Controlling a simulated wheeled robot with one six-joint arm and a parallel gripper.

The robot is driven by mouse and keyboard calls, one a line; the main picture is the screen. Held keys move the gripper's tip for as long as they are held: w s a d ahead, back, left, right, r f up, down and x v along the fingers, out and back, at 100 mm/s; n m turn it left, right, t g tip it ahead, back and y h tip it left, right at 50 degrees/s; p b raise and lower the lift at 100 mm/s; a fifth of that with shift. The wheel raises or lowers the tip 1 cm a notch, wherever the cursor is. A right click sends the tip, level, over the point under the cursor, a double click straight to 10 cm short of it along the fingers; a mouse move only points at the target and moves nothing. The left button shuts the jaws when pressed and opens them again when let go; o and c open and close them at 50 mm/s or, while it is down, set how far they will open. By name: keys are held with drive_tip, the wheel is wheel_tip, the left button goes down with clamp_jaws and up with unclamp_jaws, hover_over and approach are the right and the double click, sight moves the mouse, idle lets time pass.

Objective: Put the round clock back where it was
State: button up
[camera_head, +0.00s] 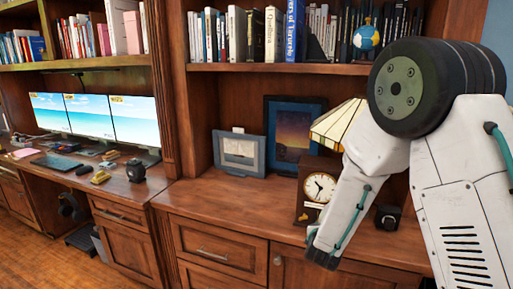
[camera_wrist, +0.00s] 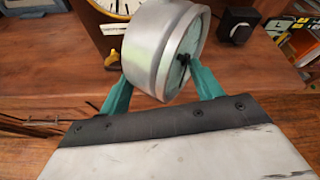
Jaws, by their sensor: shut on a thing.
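The round clock (camera_wrist: 160,45) is a silver metal drum, tilted in the wrist view, with its pale face turned away to the right and mostly hidden. My gripper (camera_wrist: 163,85) is shut on it, one green finger at each side. In the head view my gripper (camera_head: 322,257) hangs by the front edge of the wooden cabinet top (camera_head: 225,205), and the round clock cannot be made out there. A wooden mantel clock (camera_head: 320,187) with a white dial stands upright behind my gripper; its lower part also shows in the wrist view (camera_wrist: 100,32).
A stained-glass lamp (camera_head: 338,122), a grey frame (camera_head: 239,153) and a dark picture (camera_head: 291,130) stand at the back. A small black box (camera_head: 387,217) is right of the mantel clock. The cabinet top left of the mantel clock is clear. A desk with monitors (camera_head: 133,122) is further left.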

drive_tip(key=shift+n+y, duration=0.6)
drive_tip(key=d+r, duration=0.1)
drive_tip(key=r, duration=0.3)
drive_tip(key=d+r, duration=0.1)
drive_tip(key=r, duration=0.2)
drive_tip(key=shift+d+r, duration=0.1)
drive_tip(key=shift+d, duration=0.2)
drive_tip(key=shift+d+r, duration=0.2)
drive_tip(key=shift+d, duration=0.05)
